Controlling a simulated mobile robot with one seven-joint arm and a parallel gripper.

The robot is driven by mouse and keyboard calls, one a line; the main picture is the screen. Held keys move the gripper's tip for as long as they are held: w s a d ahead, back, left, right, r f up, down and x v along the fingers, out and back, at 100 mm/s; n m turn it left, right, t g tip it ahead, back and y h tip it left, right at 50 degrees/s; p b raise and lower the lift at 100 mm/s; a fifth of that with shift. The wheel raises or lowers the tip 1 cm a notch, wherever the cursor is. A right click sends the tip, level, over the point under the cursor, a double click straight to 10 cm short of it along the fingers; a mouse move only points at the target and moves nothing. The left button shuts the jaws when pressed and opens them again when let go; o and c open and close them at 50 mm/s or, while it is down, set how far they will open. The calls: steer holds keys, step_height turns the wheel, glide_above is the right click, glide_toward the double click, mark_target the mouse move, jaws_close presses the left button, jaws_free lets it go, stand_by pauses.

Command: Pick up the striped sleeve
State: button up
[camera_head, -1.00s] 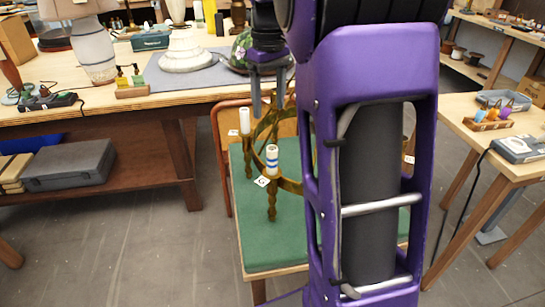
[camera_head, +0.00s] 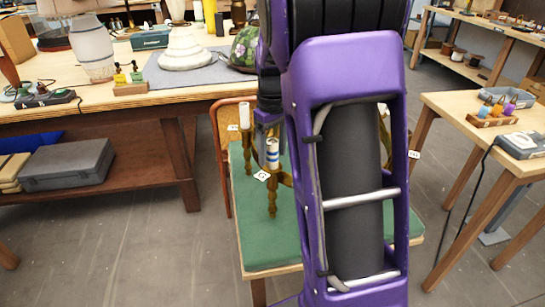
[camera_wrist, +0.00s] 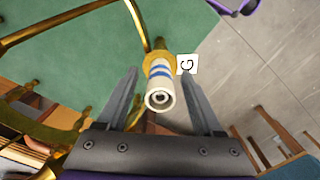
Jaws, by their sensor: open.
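The striped sleeve (camera_head: 272,154) is a white tube with blue bands. It stands upright on an arm of the brass chandelier (camera_head: 273,190), beside a tag marked G. In the wrist view the striped sleeve (camera_wrist: 159,86) shows end-on, with its hollow top facing the camera. My gripper (camera_wrist: 160,88) is open, with one finger on each side of the sleeve and gaps visible on both sides. In the head view my purple arm hides most of the chandelier, and my gripper (camera_head: 268,135) is partly hidden close to the sleeve.
A plain white sleeve (camera_head: 244,115) stands on another chandelier arm, to the left. The chandelier rests on a green-topped stand (camera_head: 245,235). A workbench (camera_head: 110,97) with lamps is behind, and a smaller table (camera_head: 460,112) is at right.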

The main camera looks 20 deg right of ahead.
steer(key=shift+f, duration=0.65)
jaws_close()
steer(key=shift+r, duration=0.15)
